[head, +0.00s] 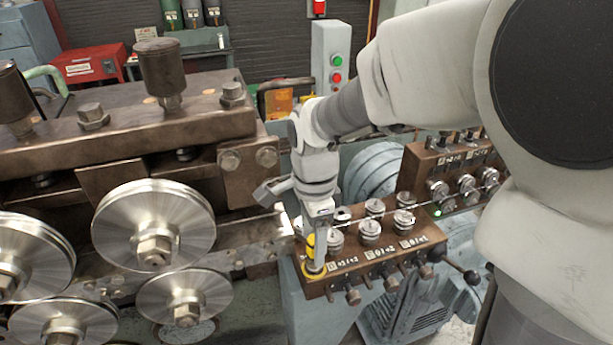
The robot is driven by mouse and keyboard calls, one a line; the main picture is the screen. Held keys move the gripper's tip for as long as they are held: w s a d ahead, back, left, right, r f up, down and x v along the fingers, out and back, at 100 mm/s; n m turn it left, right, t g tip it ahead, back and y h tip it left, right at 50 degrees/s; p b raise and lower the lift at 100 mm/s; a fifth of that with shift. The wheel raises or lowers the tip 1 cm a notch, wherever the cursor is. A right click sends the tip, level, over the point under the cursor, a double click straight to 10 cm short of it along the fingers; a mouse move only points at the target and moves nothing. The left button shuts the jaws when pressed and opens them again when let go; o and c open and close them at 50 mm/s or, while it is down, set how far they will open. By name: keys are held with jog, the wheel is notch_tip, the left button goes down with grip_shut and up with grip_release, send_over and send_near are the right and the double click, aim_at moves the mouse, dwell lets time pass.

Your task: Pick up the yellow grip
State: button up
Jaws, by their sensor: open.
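The yellow grip (310,241) shows as a small yellow upright piece at the left end of a brown block with several small rollers.
The brown roller block (365,270) has several knobs along its front and a black-balled lever at its right. Large steel feed rollers (153,226) stand close on the left. A control post with buttons (333,60) rises behind. A second roller block (425,170) sits to the right.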

jog(key=f, duration=0.5)
jog(key=shift+d+f, duration=0.15)
jog(key=shift+d, duration=0.05)
grip_shut()
